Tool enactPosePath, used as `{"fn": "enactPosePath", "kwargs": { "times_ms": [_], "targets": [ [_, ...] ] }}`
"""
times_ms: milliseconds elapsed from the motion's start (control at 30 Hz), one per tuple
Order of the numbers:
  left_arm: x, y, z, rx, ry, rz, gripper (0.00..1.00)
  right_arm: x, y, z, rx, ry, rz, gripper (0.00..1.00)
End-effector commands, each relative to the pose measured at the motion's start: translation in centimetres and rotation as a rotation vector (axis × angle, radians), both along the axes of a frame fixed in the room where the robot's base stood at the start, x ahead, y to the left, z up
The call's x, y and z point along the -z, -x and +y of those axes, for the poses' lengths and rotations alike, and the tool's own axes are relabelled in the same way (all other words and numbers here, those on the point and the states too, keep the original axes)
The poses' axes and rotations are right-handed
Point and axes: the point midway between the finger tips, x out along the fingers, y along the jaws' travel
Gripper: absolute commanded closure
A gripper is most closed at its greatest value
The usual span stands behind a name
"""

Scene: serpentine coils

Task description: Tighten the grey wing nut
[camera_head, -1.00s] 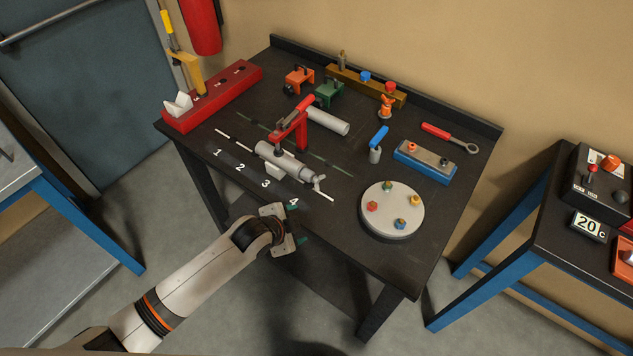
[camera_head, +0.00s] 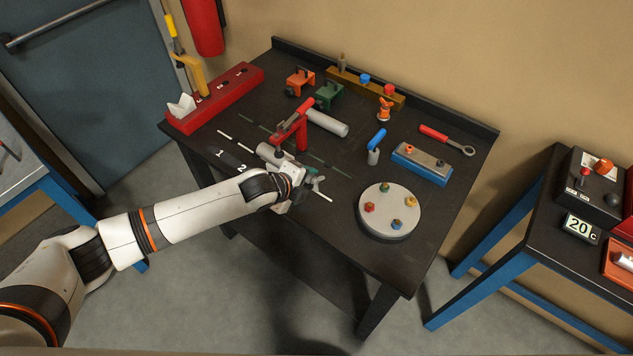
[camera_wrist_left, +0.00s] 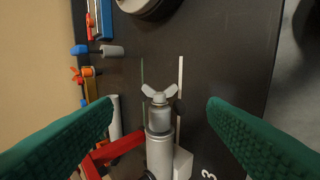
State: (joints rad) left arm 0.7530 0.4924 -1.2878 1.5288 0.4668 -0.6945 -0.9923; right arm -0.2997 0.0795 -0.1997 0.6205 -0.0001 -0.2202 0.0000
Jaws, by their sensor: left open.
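The grey wing nut (camera_wrist_left: 159,92) sits on the end of a grey cylindrical fitting (camera_wrist_left: 159,152) in the left wrist view. In the head view the wing nut (camera_head: 317,183) shows just right of my left gripper (camera_head: 297,188), while much of the fitting is hidden behind the gripper. My left gripper is open, with its green fingers (camera_wrist_left: 160,103) spread wide on either side of the wing nut and apart from it. Nothing is between the fingers in contact with them. My right gripper is not in view.
A red clamp (camera_head: 292,128) stands by the fitting. A round grey plate (camera_head: 389,226) with several coloured knobs lies to the right. A blue block (camera_head: 420,166) and a red-handled wrench (camera_head: 436,134) lie farther back. The front right of the black table (camera_head: 350,246) is clear.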

Motion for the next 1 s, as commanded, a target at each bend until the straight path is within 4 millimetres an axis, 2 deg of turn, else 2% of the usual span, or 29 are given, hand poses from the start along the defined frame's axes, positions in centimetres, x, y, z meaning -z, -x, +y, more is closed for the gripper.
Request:
{"fn": "enactPosePath", "kwargs": {
  "times_ms": [200, 400, 600, 900, 1000],
  "targets": [
    [2.7, -2.3, -1.8, -0.001, 0.001, 0.000, 0.33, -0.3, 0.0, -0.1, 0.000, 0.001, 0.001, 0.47],
    [4.6, -3.7, -2.7, -0.001, -0.001, 0.001, 0.33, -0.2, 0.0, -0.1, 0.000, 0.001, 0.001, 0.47],
    [5.3, -4.3, -3.1, -0.001, 0.000, 0.000, 0.33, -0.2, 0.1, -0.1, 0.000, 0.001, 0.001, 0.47],
    [5.4, -4.4, -3.2, -0.001, 0.001, -0.001, 0.33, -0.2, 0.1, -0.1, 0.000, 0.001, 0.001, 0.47],
    [5.4, -4.4, -3.2, -0.001, 0.001, -0.001, 0.47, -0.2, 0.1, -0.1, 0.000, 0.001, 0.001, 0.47]
  ]
}}
